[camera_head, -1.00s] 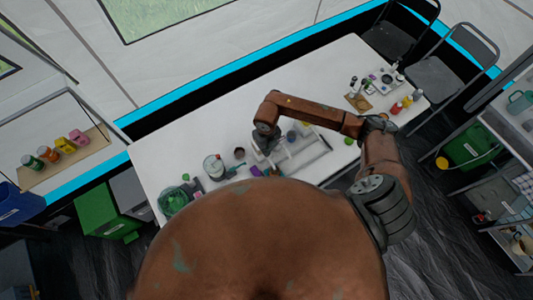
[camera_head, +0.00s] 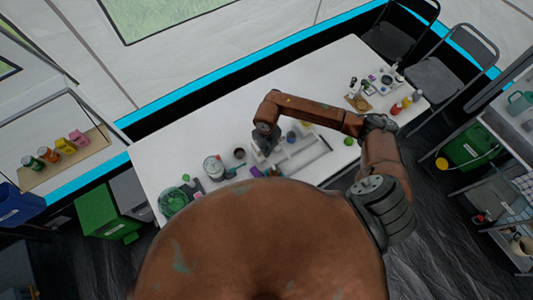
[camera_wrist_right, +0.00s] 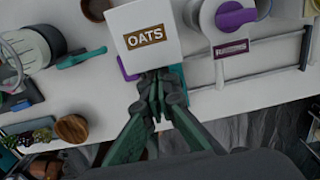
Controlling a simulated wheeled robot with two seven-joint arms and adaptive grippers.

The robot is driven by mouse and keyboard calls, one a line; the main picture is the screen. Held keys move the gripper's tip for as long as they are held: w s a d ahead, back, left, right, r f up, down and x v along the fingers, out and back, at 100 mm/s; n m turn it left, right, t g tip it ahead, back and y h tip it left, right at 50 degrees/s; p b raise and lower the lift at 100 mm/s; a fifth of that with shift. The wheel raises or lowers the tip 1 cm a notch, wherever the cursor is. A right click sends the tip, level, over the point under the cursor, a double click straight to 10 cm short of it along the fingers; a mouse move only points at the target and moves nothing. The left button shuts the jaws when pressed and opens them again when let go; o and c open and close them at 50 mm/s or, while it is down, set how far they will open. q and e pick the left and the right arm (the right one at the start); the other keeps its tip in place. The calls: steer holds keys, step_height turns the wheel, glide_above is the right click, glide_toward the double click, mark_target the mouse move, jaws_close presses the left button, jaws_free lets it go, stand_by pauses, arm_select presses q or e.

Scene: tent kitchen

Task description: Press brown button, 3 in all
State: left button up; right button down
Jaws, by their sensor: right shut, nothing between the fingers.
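My right gripper (camera_wrist_right: 160,88) is shut and empty over the table. In the head view my right gripper (camera_head: 266,146) hangs above the table's front middle part. In the right wrist view the fingertips overlap the lower edge of a white box labelled OATS (camera_wrist_right: 146,36); I cannot tell if they touch it. A purple piece (camera_wrist_right: 128,69) and a teal piece (camera_wrist_right: 179,74) show beside the fingertips, partly hidden. I cannot pick out a brown button for certain. My left gripper is not in view.
The white table (camera_head: 210,128) has free room behind the gripper. A white canister with a purple handle (camera_wrist_right: 230,18), a clear jar (camera_wrist_right: 30,48) and a round brown wooden thing (camera_wrist_right: 72,128) stand around. A green basket (camera_head: 174,200) is at the table's left end.

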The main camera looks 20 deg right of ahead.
steer(key=shift+f+b, duration=0.55)
steer(key=shift+f, duration=0.2)
stand_by(0.4)
steer(key=shift+r+p, duration=0.4)
steer(key=shift+r, duration=0.3)
steer(key=shift+r, duration=0.1)
stand_by(0.3)
steer(key=shift+r+p, duration=1.85)
steer(key=shift+r, duration=1.1)
steer(key=shift+s+f, duration=0.1)
steer(key=shift+s, duration=0.05)
